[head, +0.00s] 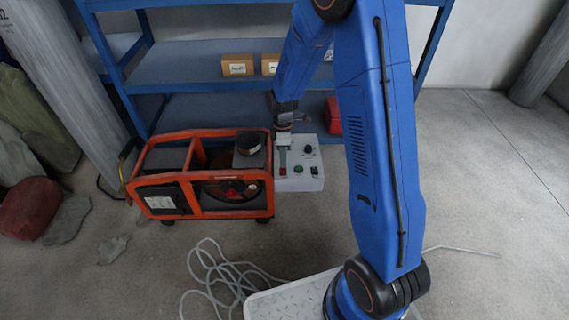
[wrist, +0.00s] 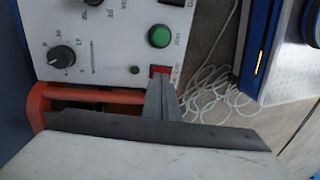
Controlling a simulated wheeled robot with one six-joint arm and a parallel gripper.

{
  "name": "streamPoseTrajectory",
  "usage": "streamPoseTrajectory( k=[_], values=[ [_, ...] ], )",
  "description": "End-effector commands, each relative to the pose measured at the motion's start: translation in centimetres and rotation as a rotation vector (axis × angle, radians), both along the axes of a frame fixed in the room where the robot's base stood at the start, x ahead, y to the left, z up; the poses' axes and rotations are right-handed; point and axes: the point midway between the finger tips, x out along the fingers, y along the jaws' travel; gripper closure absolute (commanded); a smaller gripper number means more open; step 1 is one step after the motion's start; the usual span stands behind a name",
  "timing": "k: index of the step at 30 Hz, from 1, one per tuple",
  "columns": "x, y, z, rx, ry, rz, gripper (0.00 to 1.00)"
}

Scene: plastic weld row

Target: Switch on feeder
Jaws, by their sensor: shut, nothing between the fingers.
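The feeder (head: 187,137) is an orange tubular frame with a wire reel inside, standing on the floor left of centre in the head view. A white control box (head: 310,184) sits at its right side; its panel also shows in the wrist view (wrist: 110,45). The panel carries a red switch (wrist: 160,71), a green button (wrist: 160,37) and a dark knob (wrist: 62,57). My gripper (head: 283,166) is shut and empty, pointing down at the panel. In the wrist view its fingertips (wrist: 159,82) are right at the red switch and cover its lower part. I cannot tell whether they touch it.
A blue shelf rack (head: 205,65) with small cardboard boxes (head: 237,65) stands behind. A red item (head: 334,115) is on its low shelf. A pale hose (head: 212,275) lies coiled on the floor in front. Stones (head: 30,208) lie at the left. Floor at right is clear.

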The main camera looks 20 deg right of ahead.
Motion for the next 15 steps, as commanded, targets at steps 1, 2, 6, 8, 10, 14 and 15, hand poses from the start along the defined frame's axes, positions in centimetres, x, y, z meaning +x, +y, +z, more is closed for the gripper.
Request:
streamPoseTrajectory(
  k=[1, 2, 6, 8, 10, 14, 15],
  values=[
    [0.2, 0.3, 0.9, 0.0, -0.004, 0.001, 1.0],
    [0.3, 0.4, 1.5, 0.0, -0.004, 0.001, 1.0],
    [0.7, 0.5, 4.3, 0.001, -0.005, 0.001, 1.0],
    [0.8, 0.5, 5.5, 0.0, -0.004, 0.001, 1.0],
    [0.9, 0.4, 6.8, 0.0, -0.004, 0.001, 1.0],
    [1.2, 0.4, 9.1, 0.001, -0.002, 0.001, 1.0],
    [1.2, 0.4, 9.7, 0.0, -0.002, 0.0, 1.0]
  ],
)
